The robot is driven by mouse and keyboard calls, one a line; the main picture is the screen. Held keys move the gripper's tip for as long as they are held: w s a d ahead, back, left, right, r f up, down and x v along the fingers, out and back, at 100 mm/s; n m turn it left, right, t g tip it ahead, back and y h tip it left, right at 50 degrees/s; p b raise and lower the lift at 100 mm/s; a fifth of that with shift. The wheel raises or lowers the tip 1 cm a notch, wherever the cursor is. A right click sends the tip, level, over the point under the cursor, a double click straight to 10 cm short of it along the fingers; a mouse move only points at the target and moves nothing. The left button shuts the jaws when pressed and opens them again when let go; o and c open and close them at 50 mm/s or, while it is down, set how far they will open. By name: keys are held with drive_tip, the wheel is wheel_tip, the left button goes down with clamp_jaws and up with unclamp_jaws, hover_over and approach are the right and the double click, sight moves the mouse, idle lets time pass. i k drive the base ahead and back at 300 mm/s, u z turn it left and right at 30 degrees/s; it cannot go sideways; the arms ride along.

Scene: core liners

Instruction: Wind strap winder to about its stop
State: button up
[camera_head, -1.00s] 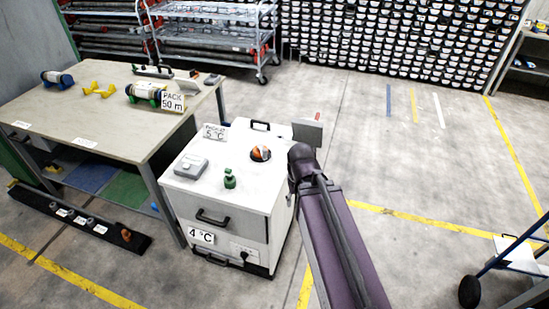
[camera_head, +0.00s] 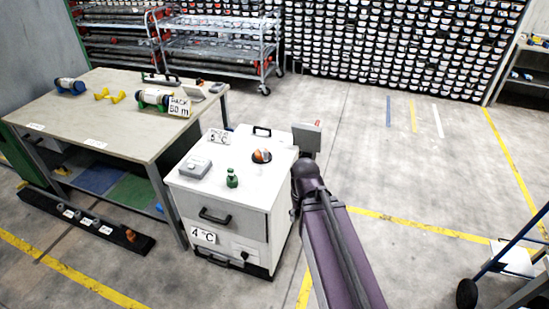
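I cannot tell for certain which object is the strap winder. On the table (camera_head: 60,118) lie a pale cylinder with blue ends (camera_head: 69,86), a yellow dumbbell-shaped piece (camera_head: 109,96) and a pale cylinder on blue and green supports (camera_head: 153,98). A white cabinet (camera_head: 247,183) stands right of the table. On its top are an orange and white round piece (camera_head: 261,156), a green bottle-shaped piece (camera_head: 232,178) and a grey box with a knob (camera_head: 195,167). My purple arm reaches up from the bottom, right of the cabinet. My gripper does not show.
A low black rail (camera_head: 90,222) with several small pieces lies on the floor in front of the table. Wire trolleys (camera_head: 222,42) and a wall of bins (camera_head: 400,45) stand behind. A blue-framed cart (camera_head: 512,250) is at right. The floor between is clear.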

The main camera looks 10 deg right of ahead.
sight(265, 153)
drive_tip(key=u, duration=0.15)
drive_tip(key=i, duration=0.95)
drive_tip(key=z, duration=0.05)
